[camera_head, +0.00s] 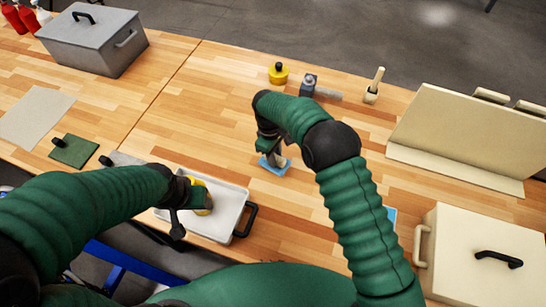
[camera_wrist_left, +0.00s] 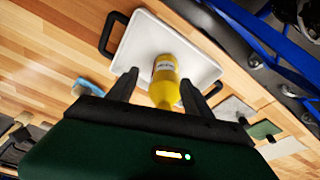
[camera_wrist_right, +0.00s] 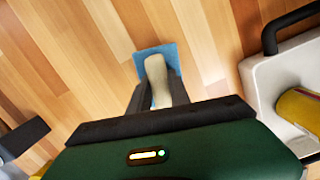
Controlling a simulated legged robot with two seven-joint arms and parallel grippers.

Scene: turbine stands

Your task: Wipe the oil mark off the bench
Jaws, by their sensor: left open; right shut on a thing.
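My right gripper (camera_head: 268,146) is shut on the pale handle (camera_wrist_right: 158,80) of a wiping tool. Its blue pad (camera_head: 274,168) is down at the bench top (camera_head: 300,222), and it also shows in the right wrist view (camera_wrist_right: 165,54). I cannot tell how firmly it presses. My left gripper (camera_wrist_left: 158,86) is open above the white tray (camera_head: 228,216). A yellow bottle (camera_wrist_left: 165,79) shows between its fingers, also in the head view (camera_head: 202,196). I see no oil mark; the pad or my arm may hide it.
A grey lidded box (camera_head: 94,42) stands at back left, a cream box (camera_head: 490,245) at front right. A cream angled panel (camera_head: 455,125) stands at right. A yellow knobbed piece (camera_head: 278,74), grey block (camera_head: 308,87) and brush (camera_head: 374,88) stand behind. A green pad (camera_head: 74,150) lies left.

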